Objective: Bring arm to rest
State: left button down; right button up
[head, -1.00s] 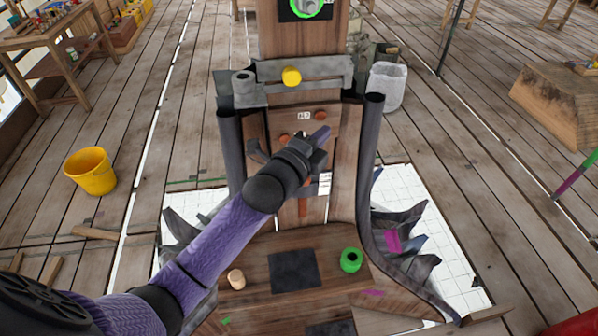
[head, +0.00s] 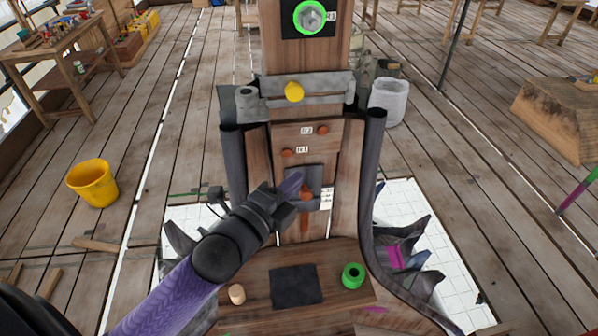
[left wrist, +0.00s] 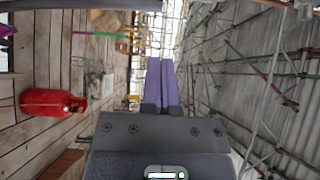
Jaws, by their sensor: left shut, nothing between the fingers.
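My left arm comes in from the lower left in the head view. Its gripper (head: 291,186) is in front of the wooden spire structure (head: 290,134), above the low bench at its foot. In the left wrist view the two purple fingers (left wrist: 161,85) lie side by side, closed, with nothing between them. The fingers point away from the camera toward open surroundings. My right gripper does not show in either view.
The bench (head: 335,270) holds a dark pad (head: 296,286), a green ring (head: 353,275) and a small wooden peg (head: 236,294). A yellow bucket (head: 93,184) stands at left. A red cylinder (left wrist: 53,103) shows in the left wrist view. Floor around is mostly clear.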

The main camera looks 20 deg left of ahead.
pick_arm(q)
jog(key=s+d+f+n+g+y, duration=0.2)
jog(key=s+f+n+g, duration=0.45)
jog(key=s+n, duration=0.25)
jog(key=s+d+f+n+g+y, duration=0.1)
jog(key=s+f+n+g, duration=0.55)
jog(key=s+n, duration=0.2)
jog(key=s+f+g+b, duration=0.15)
jog(key=f+b, duration=0.45)
jog(key=f, duration=0.8)
jog(key=s+f+g+b, duration=0.15)
jog(key=f+b, duration=0.35)
jog(key=f, duration=1)
jog(key=s+a+f+g+b, duration=0.1)
jog(key=s+a+f+b, duration=0.2)
jog(key=s+f+b, duration=0.6)
jog(key=s+f, duration=0.6)
jog(key=f, duration=0.5)
jog(key=shift+y, duration=0.3)
